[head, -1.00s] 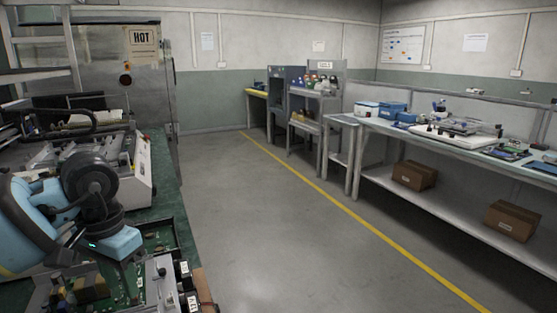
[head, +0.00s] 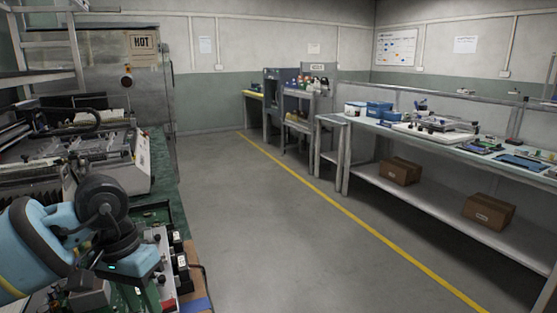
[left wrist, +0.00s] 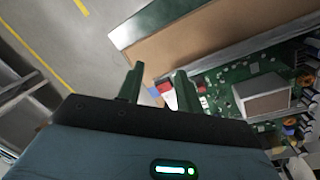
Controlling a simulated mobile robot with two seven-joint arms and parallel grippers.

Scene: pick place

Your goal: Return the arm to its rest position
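My left arm (head: 105,215), light blue with dark round joints, comes in from the left in the head view, over the green-topped bench (head: 177,205). Its gripper fingers are not clear there. In the left wrist view my left gripper (left wrist: 158,76) shows two dark fingers, apart, with no object held between them. Beyond the fingers lie a small red, white and blue item and a green circuit board (left wrist: 235,75) with several parts on it. My right gripper is not in view.
A machine with a light side panel (head: 142,163) stands on the bench beyond the arm. A steel cabinet with a HOT sign (head: 143,44) is behind it. Open floor (head: 270,230) with a yellow line lies to the right. Cardboard boxes (head: 400,171) sit on the right bench's lower shelf.

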